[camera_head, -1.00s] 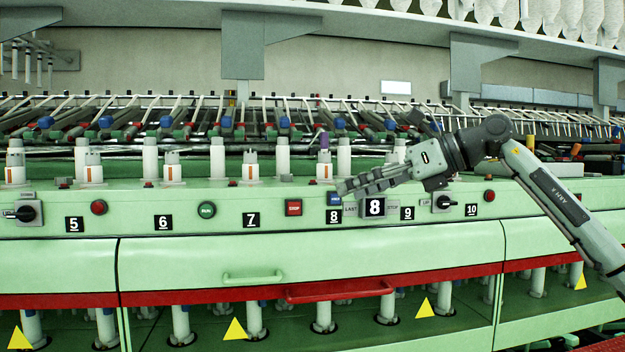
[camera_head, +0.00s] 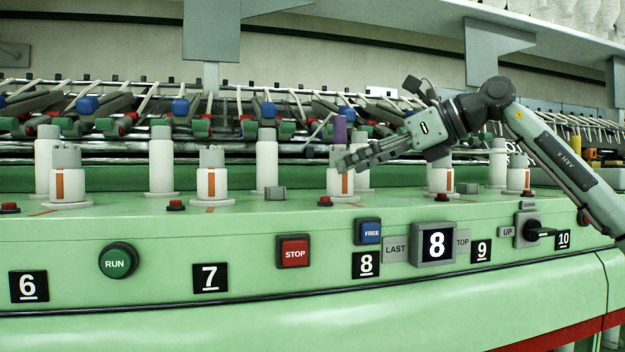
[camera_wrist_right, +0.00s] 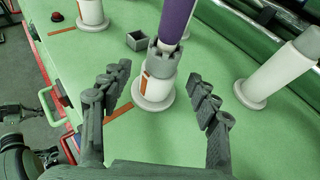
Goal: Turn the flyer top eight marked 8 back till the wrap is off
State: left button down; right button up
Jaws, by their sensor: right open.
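The flyer top eight (camera_head: 341,184) is a white cylinder with a grey notched crown and an orange stripe, standing above the black 8 label (camera_head: 366,264). A purple column (camera_head: 340,130) rises from its crown; whether this is the wrap I cannot tell. In the right wrist view the flyer top (camera_wrist_right: 160,75) stands upright between the spread fingers of my right gripper (camera_wrist_right: 161,76). The gripper is open, and gaps show on both sides. In the head view my right gripper (camera_head: 346,160) reaches in from the right, partly covering the crown.
Neighbouring flyer tops (camera_head: 211,180) and tall white posts (camera_head: 162,160) stand on the green deck. A small grey box (camera_wrist_right: 141,40) sits beside the flyer top. The front panel carries a STOP button (camera_head: 294,252), a FREE button (camera_head: 368,231) and a display reading 8 (camera_head: 436,244).

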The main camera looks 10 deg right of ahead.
jog(key=shift+w+a, duration=0.1)
jog(key=shift+w, duration=0.15)
jog(key=x, duration=0.7)
jog(key=shift+a, duration=0.2)
grip_shut()
